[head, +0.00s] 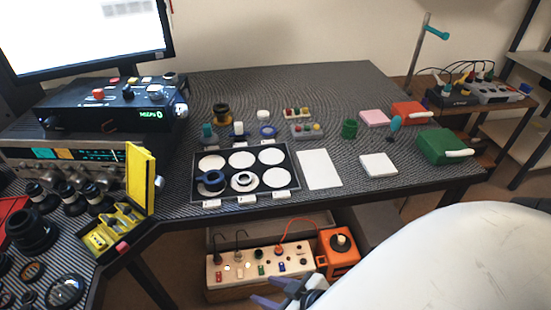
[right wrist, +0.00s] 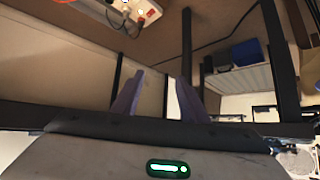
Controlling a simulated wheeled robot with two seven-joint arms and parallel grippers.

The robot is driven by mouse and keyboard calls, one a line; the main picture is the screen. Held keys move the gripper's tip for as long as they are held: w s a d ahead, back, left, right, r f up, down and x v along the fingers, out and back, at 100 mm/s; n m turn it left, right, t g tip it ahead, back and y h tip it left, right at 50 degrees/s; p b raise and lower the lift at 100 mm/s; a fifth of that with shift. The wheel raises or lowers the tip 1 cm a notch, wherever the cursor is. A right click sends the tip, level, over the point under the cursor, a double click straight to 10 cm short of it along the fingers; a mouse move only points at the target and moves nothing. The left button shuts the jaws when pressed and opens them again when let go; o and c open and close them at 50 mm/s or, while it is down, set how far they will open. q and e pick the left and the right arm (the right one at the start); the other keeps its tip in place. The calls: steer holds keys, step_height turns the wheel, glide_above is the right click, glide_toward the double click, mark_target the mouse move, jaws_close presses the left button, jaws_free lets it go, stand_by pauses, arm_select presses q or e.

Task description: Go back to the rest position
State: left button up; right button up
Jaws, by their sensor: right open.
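My right gripper (head: 276,293) is at the bottom of the head view, below and in front of the table's front edge, with my white arm cover to its right. Its purple fingers also show in the right wrist view (right wrist: 158,95), apart with nothing between them. My left gripper is not in view. The dark ribbed table (head: 320,95) carries a black tray (head: 196,165) with white round spots. A dark blue ring (head: 211,182) and a white-and-black ring (head: 243,181) lie in its front row.
A white box with switches (head: 230,270) and an orange box (head: 338,262) stand under the table, close to my right gripper. A yellow open case (head: 139,180) stands at left. A green case (head: 440,146) sits at right. In the wrist view, a dark post (right wrist: 187,50) stands beyond the fingers.

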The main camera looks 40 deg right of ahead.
steer(key=s+a+f+g, duration=0.1)
steer(key=s+a+f, duration=0.2)
steer(key=s+a, duration=0.1)
steer(key=shift+a+n+y, duration=0.3)
steer(key=shift+a, duration=0.3)
stand_by(0.5)
